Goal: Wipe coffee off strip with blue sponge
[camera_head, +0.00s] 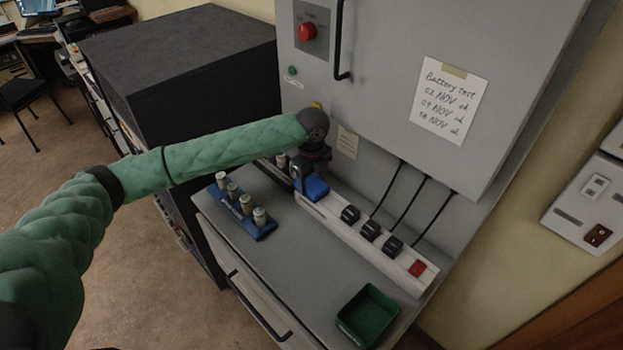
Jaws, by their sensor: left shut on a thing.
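The white power strip (351,237) lies along the cabinet top against the wall unit. It has several black plugs with cables and a red switch (417,268) at its near right end. The blue sponge (316,188) is at the strip's far left end, on or just above it; I cannot tell whether it touches. My left gripper (308,178) is shut on the sponge and hides part of it and of the strip's end. I cannot make out any coffee on the strip from here. My right gripper is not in view.
A blue rack (242,217) with several metal cylinders stands left of the strip. An empty green tray (367,315) sits at the near right of the cabinet top. The grey wall unit (400,80) with a note rises behind. The front middle of the top is clear.

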